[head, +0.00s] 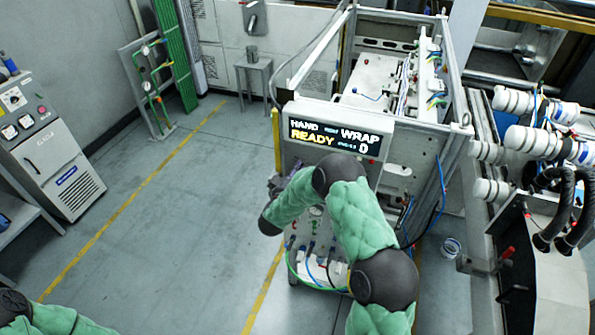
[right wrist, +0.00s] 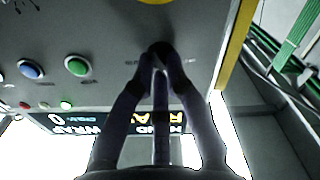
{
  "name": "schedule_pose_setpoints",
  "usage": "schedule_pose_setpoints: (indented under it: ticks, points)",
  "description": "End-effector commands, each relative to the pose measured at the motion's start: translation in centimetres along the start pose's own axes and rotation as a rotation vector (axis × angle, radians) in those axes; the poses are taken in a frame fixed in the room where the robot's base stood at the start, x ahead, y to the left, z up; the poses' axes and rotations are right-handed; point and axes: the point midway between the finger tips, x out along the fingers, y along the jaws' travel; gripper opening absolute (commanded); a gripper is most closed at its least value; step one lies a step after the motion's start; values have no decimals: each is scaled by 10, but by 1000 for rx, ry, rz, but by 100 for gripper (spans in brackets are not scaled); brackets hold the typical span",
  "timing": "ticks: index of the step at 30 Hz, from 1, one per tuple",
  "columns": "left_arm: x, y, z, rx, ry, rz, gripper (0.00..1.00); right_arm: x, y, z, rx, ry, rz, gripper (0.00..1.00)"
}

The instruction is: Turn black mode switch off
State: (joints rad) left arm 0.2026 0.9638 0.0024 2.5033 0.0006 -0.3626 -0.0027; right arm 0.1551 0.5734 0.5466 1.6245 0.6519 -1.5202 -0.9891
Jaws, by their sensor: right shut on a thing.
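The black mode switch (right wrist: 160,48) is a small dark knob on the grey panel, top centre in the right wrist view. My right gripper (right wrist: 162,66) has its fingers closed around it, and the fingertips cover much of the knob. Its turned position cannot be read. In the head view my right gripper (head: 277,186) is at the left edge of the machine's panel, and my arm hides the switch. The display (head: 335,140) above reads HAND, WRAP, READY and 0.
A blue button (right wrist: 31,69) and a green button (right wrist: 77,66) sit beside the switch, with small lamps near them. A yellow edge (right wrist: 236,45) borders the panel. Cables and hoses (head: 318,268) hang low on the machine. The floor (head: 175,230) to the left is clear.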

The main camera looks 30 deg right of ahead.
Motion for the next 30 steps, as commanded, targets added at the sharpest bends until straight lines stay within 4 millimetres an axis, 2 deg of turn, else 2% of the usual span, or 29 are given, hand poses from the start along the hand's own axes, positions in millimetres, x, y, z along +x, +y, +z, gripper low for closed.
schedule_pose_setpoints:
  ticks: [18,30]
  points:
    - [6,-2,0,0,0,0,39,0,-3,-2,-495,3,-1,0]
    - [5,-2,0,0,0,0,39,0,-4,-3,-661,3,0,0]
